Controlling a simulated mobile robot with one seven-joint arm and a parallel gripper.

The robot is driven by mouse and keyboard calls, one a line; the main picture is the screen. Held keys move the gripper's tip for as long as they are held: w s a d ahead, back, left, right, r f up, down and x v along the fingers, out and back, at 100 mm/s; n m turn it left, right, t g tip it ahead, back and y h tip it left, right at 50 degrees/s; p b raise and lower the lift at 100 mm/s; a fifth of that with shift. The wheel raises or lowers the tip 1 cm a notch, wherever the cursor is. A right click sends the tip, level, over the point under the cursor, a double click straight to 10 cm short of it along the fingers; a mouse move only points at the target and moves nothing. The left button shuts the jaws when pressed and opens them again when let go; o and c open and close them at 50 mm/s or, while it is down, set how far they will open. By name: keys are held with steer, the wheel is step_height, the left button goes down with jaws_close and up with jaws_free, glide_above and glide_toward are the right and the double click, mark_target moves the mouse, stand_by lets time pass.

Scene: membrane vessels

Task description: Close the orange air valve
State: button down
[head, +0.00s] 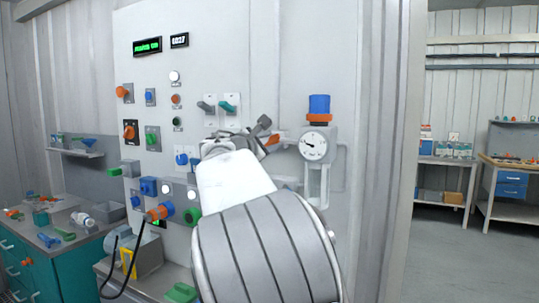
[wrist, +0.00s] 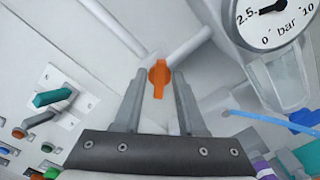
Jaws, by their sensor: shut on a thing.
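The orange air valve (wrist: 158,78) shows in the wrist view as a short orange handle on a pale pipe, its long side pointing down the picture. My gripper (wrist: 160,90) has one finger on each side of the handle and is shut on it. In the head view the orange handle (head: 272,141) shows just left of the pressure gauge, partly hidden by my gripper (head: 264,131). The contact at the fingertips is hard to make out.
The round pressure gauge (head: 315,146) sits close to the right, below a blue and orange cap (head: 320,108). A blue rod (wrist: 262,118) crosses at right in the wrist view.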

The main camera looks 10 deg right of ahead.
steer(key=m+b, duration=0.4)
steer(key=shift+f+m, duration=0.3)
steer(key=shift+f, duration=0.05)
steer(key=shift+m+b, duration=1.35)
steer(key=shift+m, duration=0.35)
steer(key=shift+s+r+m, duration=0.1)
steer(key=shift+r+m, duration=0.05)
steer(key=shift+m, duration=0.15)
steer(key=c, duration=0.9)
jaws_free()
steer(key=shift+d, duration=0.1)
steer(key=shift+o, duration=0.2)
steer(key=b+v, duration=0.3)
steer(key=v, duration=1.4)
steer(key=shift+s, duration=0.1)
